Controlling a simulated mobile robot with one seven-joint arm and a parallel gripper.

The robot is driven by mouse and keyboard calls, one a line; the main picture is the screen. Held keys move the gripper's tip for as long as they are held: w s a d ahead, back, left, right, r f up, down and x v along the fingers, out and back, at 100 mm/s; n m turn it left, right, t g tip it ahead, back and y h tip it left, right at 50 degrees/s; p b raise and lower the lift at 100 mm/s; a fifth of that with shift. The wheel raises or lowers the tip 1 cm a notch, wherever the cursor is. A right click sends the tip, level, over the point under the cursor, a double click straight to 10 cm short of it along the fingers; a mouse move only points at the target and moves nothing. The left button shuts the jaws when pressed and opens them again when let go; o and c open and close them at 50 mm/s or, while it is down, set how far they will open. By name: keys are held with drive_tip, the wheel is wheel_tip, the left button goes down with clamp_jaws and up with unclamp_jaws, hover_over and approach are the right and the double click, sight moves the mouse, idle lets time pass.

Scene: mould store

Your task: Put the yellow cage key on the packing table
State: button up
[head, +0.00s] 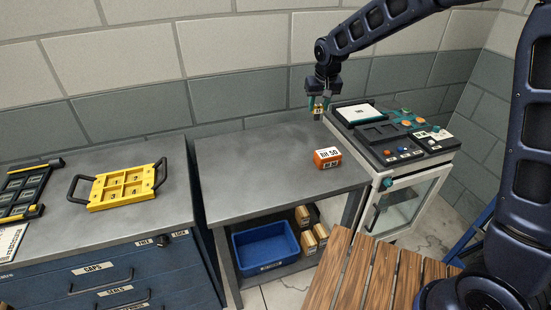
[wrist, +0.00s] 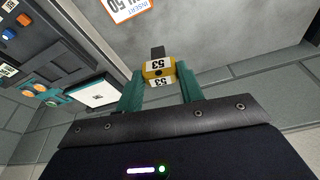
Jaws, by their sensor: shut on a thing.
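My gripper (head: 317,103) is shut on a small yellow block-like key (wrist: 159,70) with white labels reading 53 and a dark stem. In the head view the yellow key (head: 318,112) hangs between the fingertips near the back right corner of a grey table. This grey table (head: 245,165), which looks like the packing table, has a lower shelf. The key appears above the tabletop, apart from it. In the wrist view the two teal fingers press its sides.
A control-panel machine (head: 395,135) stands close on the right. A drawer cabinet (head: 60,225) with a yellow tray (head: 122,188) is left. A blue bin (head: 265,248) sits below.

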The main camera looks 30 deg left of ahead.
drive_tip(key=s+a+r+n, duration=0.2)
drive_tip(key=s+a, duration=0.3)
drive_tip(key=s, duration=0.6)
wheel_tip(320, 180, down, 20)
drive_tip(key=shift+a+f, duration=0.1)
drive_tip(key=o, duration=1)
drive_tip(key=v, duration=1.2)
drive_tip(key=shift+d, duration=0.2)
